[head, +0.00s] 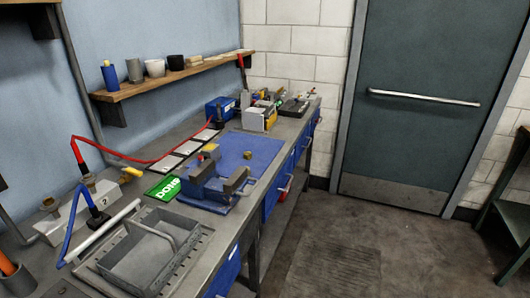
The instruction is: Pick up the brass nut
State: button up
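A small brass-coloured piece (248,155), which looks like the brass nut, lies on the blue mat (262,143) on the workbench. It is behind and to the right of the blue vise (205,190) and apart from it. It is too small to make out its shape. My gripper is not in view, and nothing is seen touching the piece.
A grey tray with a handle (140,262) stands at the front of the bench. A green sign (165,188) lies left of the vise. A red hose (150,161) arcs along the back. A shelf (170,76) hangs above. The floor (400,250) right of the bench is clear.

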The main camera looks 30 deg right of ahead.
aim_at(247, 156)
jog(key=z, duration=0.35)
jog(key=l+u, duration=0.1)
jog(key=u, duration=0.45)
jog(key=i+l+u, duration=0.25)
jog(key=l, duration=0.15)
jog(key=l+u, duration=0.3)
jog(key=i+l+u, duration=0.1)
jog(key=l+u, duration=0.15)
jog(key=l, duration=0.3)
jog(key=i+l+u, duration=0.1)
jog(key=l, duration=2.05)
jog(key=i+u, duration=0.05)
